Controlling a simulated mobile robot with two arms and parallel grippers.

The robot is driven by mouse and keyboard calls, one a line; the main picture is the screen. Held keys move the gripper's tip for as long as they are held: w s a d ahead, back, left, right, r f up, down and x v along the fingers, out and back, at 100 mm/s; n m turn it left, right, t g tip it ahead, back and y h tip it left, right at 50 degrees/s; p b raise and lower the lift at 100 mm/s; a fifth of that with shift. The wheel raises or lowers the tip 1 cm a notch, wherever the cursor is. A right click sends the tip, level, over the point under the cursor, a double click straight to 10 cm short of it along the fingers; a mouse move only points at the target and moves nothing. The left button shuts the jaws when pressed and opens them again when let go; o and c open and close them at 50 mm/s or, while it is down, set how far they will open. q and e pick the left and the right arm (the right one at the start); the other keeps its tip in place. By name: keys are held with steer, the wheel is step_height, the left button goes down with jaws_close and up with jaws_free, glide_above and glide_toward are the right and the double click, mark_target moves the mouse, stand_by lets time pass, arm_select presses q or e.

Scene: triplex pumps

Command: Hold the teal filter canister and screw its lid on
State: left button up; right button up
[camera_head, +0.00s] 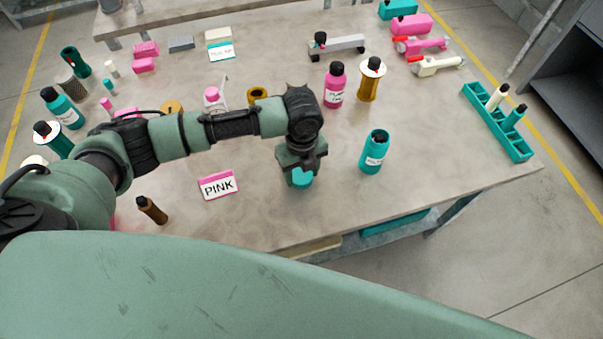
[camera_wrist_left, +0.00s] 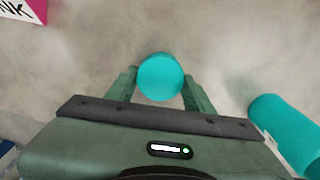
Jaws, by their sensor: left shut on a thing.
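The teal filter canister (camera_head: 374,152) stands upright on the table, to the right of my left gripper. It has a white label and its dark top looks open. It also shows at the right edge of the left wrist view (camera_wrist_left: 287,128). My left gripper (camera_head: 300,172) points down and is shut on a round teal lid (camera_head: 302,179). In the left wrist view the lid (camera_wrist_left: 160,77) sits between the two fingers. I cannot tell whether it touches the table. My right gripper is not in view.
A PINK sign (camera_head: 218,185) stands left of my left gripper, and a brown bottle (camera_head: 152,209) is farther left. A pink bottle (camera_head: 334,86) and an amber cylinder (camera_head: 371,80) stand behind the canister. A teal rack (camera_head: 497,122) lies at the right. The table around the canister is clear.

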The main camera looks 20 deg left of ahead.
mark_target(302, 176)
arm_select(q)
step_height(302, 176, up, 19)
steer(key=b, duration=0.1)
steer(key=shift+r+b, duration=0.15)
steer(key=shift+b, duration=0.2)
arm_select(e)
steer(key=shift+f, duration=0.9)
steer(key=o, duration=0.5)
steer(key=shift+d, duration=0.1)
